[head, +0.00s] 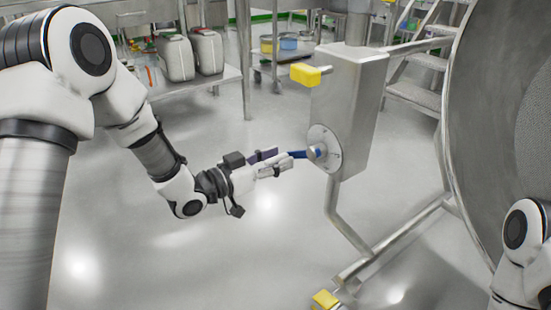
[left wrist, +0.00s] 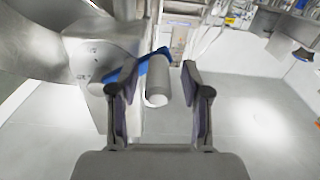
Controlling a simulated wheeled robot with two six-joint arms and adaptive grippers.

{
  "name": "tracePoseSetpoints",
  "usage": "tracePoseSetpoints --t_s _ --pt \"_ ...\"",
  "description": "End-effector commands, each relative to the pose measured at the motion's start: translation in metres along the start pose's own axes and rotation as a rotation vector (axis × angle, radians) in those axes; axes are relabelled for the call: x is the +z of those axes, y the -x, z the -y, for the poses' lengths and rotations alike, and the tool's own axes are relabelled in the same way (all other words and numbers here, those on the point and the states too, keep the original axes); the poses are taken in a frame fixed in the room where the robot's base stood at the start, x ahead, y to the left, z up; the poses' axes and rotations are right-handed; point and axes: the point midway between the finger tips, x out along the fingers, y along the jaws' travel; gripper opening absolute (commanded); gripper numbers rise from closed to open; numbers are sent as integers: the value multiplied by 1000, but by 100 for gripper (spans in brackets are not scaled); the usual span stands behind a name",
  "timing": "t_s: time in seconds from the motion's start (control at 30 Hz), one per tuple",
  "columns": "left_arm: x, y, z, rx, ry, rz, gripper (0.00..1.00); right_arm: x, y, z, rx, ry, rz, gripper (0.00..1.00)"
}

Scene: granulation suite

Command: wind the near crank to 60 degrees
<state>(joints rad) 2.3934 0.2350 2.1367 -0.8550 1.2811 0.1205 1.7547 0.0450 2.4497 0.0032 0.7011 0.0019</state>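The crank has a blue arm (head: 297,154) on a round plate (head: 325,148) on the side of a steel box. The blue arm points left from its hub in the head view. In the left wrist view the blue arm (left wrist: 152,60) carries a grey cylindrical grip (left wrist: 160,82). My left gripper (head: 277,162) is at the arm's outer end. Its two fingers are apart, with the grip between them and visible space on the right-hand side; contact with the left finger cannot be told. My right arm shows at the lower right, but its gripper is out of view.
The steel box (head: 352,100) stands on a tubular frame with yellow pieces (head: 305,75) above and below. A large round drum (head: 500,130) is at the right. A bench (head: 185,83) with white containers (head: 207,52) is at the back left. The floor around my left forearm is clear.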

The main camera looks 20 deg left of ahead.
Motion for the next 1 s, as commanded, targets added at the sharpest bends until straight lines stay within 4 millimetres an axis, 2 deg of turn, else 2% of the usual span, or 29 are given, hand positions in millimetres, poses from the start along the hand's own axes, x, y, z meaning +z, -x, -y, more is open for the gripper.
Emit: tracePoseSetpoints --t_s 0.17,0.27,0.5,0.7,0.83,1.0 --pt "-1 3 1 -2 1 -1 48 0 0 0 0 0 0 52" --pt "0 16 2 -4 4 -2 48 0 0 0 0 0 0 52" --pt "-1 68 2 -6 9 -6 48 0 0 0 0 0 0 52" --pt "-1 103 2 -6 6 -5 48 0 0 0 0 0 0 52" --pt "0 115 1 -3 3 -2 48 0 0 0 0 0 0 52" --pt "0 120 0 1 0 -1 48 0 0 0 0 0 0 52"
